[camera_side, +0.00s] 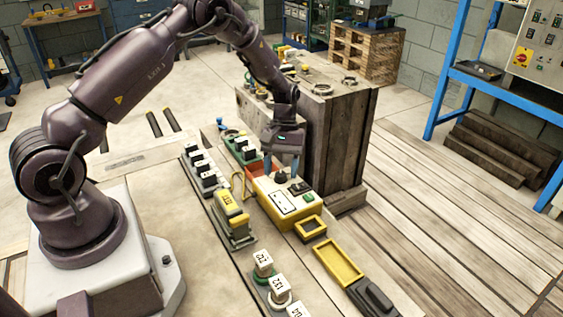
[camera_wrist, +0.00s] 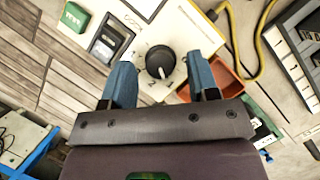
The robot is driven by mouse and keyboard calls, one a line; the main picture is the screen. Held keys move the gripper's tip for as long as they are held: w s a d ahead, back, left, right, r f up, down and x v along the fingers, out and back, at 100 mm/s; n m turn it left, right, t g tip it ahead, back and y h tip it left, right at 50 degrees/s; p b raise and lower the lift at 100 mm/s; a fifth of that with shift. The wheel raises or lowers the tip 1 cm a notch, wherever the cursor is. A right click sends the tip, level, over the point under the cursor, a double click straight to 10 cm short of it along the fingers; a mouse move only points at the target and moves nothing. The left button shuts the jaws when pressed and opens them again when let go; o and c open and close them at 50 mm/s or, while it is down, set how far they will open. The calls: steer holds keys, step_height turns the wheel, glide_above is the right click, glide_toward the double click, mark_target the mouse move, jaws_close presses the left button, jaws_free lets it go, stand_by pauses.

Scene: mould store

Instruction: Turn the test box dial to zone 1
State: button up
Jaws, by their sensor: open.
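The test box (camera_side: 284,203) is a cream-yellow box on the bench, with a black dial, a dark switch, a green button and a white panel on top. Its dial (camera_wrist: 160,61) is a round black knob with a pale pointer line, with printed marks around it, too small to read surely. The dial also shows in the side view (camera_side: 281,177). My gripper (camera_wrist: 163,85) is open, its two blue fingers on either side of the dial in the wrist view. It points down above the box in the side view (camera_side: 282,168). I cannot tell whether the fingers touch the dial.
A yellow cable (camera_side: 238,186) loops beside the box. A yellow-and-grey device (camera_side: 233,219) stands to its left, with rows of black-and-white blocks (camera_side: 200,169) behind. A red-orange bin (camera_wrist: 210,76) sits close by the dial. A wooden crate (camera_side: 340,140) stands behind.

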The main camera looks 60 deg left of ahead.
steer(key=v, duration=1.3)
